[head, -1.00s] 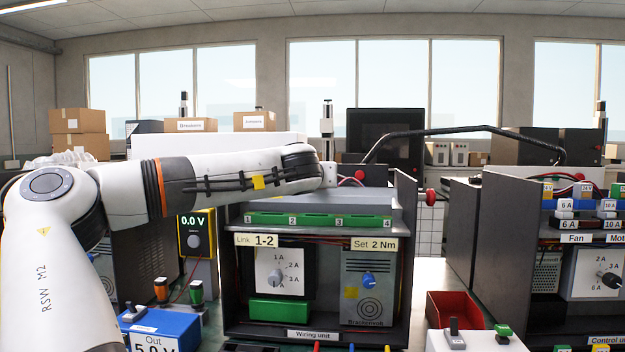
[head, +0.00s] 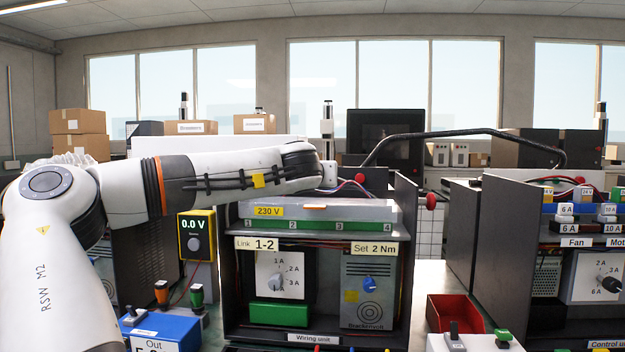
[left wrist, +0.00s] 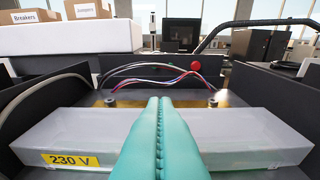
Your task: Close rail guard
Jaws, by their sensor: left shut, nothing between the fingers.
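The rail guard (head: 345,210) is a pale, translucent cover with a yellow 230 V label, on top of the wiring unit (head: 230,290). Its labelled front face looks toward me, just above the green terminal strip (head: 317,226) numbered 1 to 4. In the left wrist view the guard (left wrist: 245,135) spans the width between the dark side walls, with two round fittings behind it. My left gripper (left wrist: 159,100) has its teal fingers pressed together and empty, in front of or over the guard's middle; contact is unclear. In the head view its fingers are hard to make out. My right gripper is out of view.
Dark side panels (head: 404,225) flank the wiring unit, with red and dark wires (left wrist: 150,72) behind the guard. A black curved bar (head: 450,132) arches behind. A red bin (head: 457,312) stands to the right, with the control unit beyond.

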